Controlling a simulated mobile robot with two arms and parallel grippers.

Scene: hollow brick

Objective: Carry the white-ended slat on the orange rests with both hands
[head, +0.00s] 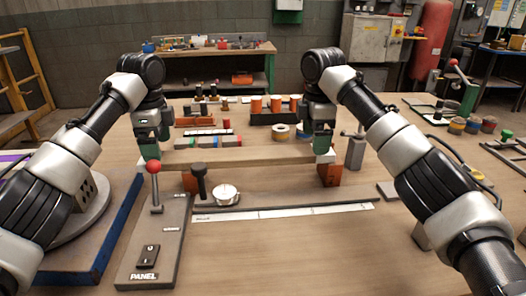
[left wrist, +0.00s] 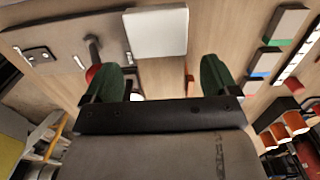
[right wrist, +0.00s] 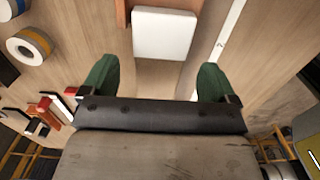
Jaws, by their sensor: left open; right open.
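The slat (head: 240,158) is a long pale wooden bar lying level across two orange rests, the left one (head: 190,182) and the right one (head: 330,174). Its right white end (head: 326,157) shows just below my right gripper (head: 321,145). In the head view its left end is mostly hidden by my left gripper (head: 149,150). In the left wrist view a white end (left wrist: 155,32) lies ahead of the open green fingers (left wrist: 160,76). In the right wrist view a white end (right wrist: 165,34) lies ahead of the open fingers (right wrist: 158,78). Both grippers look empty.
A panel (head: 150,255) with a red-knobbed lever (head: 154,168) stands close before my left gripper. A round white gauge (head: 225,194) and a long ruler (head: 285,211) lie in front of the slat. The front right table is mostly bare.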

